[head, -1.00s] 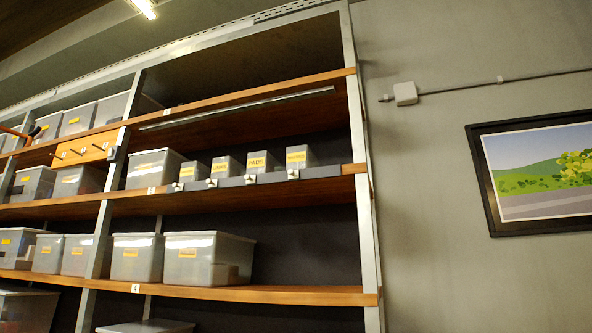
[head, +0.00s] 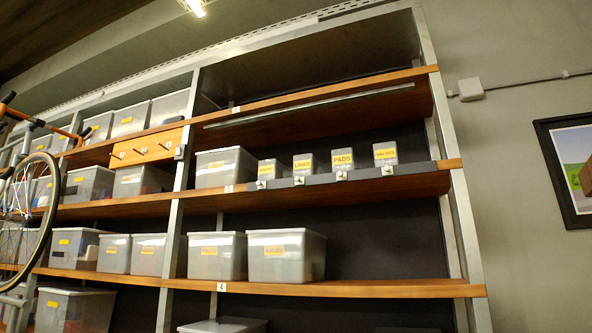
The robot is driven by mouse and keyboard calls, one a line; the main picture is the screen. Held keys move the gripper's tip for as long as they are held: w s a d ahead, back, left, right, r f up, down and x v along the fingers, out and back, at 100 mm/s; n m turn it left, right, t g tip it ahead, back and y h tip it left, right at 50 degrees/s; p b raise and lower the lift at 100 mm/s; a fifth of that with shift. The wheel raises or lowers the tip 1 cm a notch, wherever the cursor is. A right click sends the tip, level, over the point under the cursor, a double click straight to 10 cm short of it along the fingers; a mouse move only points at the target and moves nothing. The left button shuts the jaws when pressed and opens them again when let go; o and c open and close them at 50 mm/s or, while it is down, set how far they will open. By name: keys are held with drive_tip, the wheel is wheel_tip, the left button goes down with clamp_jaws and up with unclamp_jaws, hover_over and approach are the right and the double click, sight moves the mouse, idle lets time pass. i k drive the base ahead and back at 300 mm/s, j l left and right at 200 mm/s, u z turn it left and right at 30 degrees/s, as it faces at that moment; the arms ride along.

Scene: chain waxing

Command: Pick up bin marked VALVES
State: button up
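The bin marked VALVES (head: 385,154) looks like the rightmost of a row of small grey bins on the middle shelf. Its yellow label is small, but appears to read VALVES. It sits upright behind a grey front rail (head: 355,175) with small white knobs or hooks. The bin marked PADS (head: 342,160) stands just left of it, with a gap between them. Farther left are the bin marked LINKS (head: 303,164) and another small bin (head: 266,170) whose label is too small to read. My gripper is not in view.
Larger clear boxes (head: 286,256) stand on the shelf below, whose right part is empty. A metal upright (head: 460,210) bounds the rack at right. A bicycle wheel (head: 48,215) is at the left edge.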

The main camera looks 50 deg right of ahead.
sight(386, 153)
drive_tip(key=i+j+u, duration=0.25)
drive_tip(key=i, duration=0.5)
drive_tip(key=i+l+u, duration=0.1)
drive_tip(key=i+u, duration=0.2)
drive_tip(key=i, duration=0.4)
drive_tip(key=i+z, duration=0.35)
drive_tip(key=i+j+z, duration=0.15)
drive_tip(key=i+z, duration=0.2)
drive_tip(key=i+j+z, duration=0.2)
drive_tip(key=i+z, duration=0.15)
